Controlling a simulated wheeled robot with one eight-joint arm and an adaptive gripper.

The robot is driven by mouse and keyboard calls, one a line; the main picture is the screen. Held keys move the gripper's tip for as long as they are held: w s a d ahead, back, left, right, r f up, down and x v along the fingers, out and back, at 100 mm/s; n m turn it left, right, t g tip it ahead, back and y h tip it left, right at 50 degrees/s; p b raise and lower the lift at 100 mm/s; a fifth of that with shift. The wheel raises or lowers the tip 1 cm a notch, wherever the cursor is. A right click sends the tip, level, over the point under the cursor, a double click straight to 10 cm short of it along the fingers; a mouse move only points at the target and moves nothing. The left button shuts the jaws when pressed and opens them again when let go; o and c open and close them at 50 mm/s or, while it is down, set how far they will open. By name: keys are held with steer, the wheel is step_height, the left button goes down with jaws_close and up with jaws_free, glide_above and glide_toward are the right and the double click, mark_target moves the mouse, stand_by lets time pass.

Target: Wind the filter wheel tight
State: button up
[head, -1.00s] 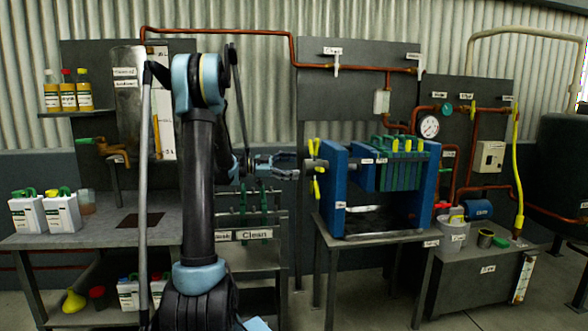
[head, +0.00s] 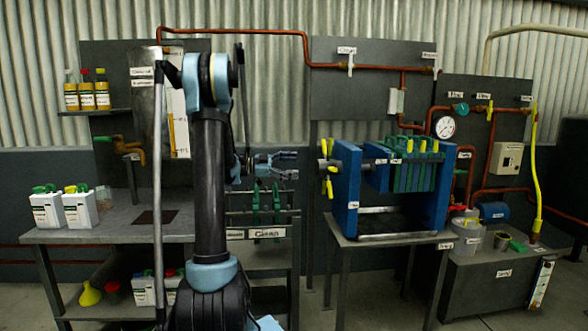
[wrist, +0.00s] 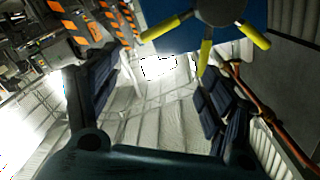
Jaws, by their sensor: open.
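The filter wheel (head: 327,171) has a dark hub and yellow handles and sits at the left end of the blue filter press (head: 347,190). Green-topped plates (head: 415,170) stand in the press. My gripper (head: 290,164) is just left of the wheel, level with it, apart from it and empty. In the wrist view my gripper (wrist: 155,95) has its two dark fingers spread wide with nothing between them. The wheel's hub (wrist: 222,8) and yellow handles show at the top of that view, beyond the fingers and partly cut off by the edge.
A rack labelled Clean (head: 264,234) stands below my gripper. A grey bench (head: 110,228) with white jugs (head: 60,208) is on the left. Right of the press are a pressure gauge (head: 445,127), copper pipes and a low bench (head: 490,285). Open floor lies in front.

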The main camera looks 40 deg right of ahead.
steer(key=shift+v, duration=1.05)
